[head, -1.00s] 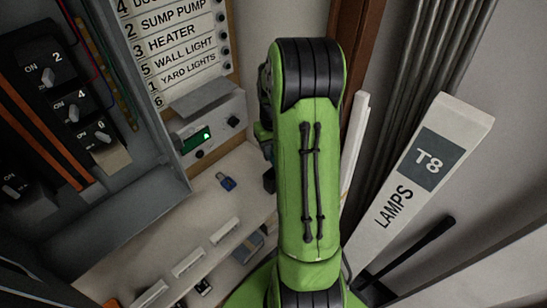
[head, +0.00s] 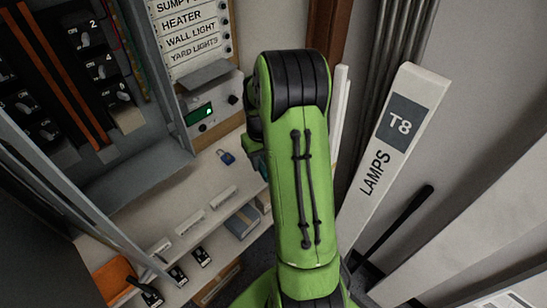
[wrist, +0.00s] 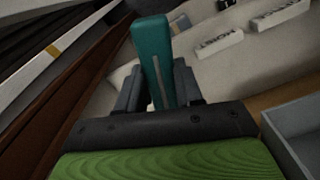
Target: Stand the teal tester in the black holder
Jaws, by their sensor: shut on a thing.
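The teal tester (wrist: 152,60) stands up between the fingers of my gripper (wrist: 158,88) in the wrist view. The gripper is shut on it, and the tester's rounded top sticks out past the fingers. In the head view my green arm covers most of the gripper and tester. I cannot make out the black holder for certain in either view. A dark shape at the top edge of the wrist view is cut off and too unclear to name.
A tall LAMPS T8 box (head: 387,150) and grey pipes stand at right.

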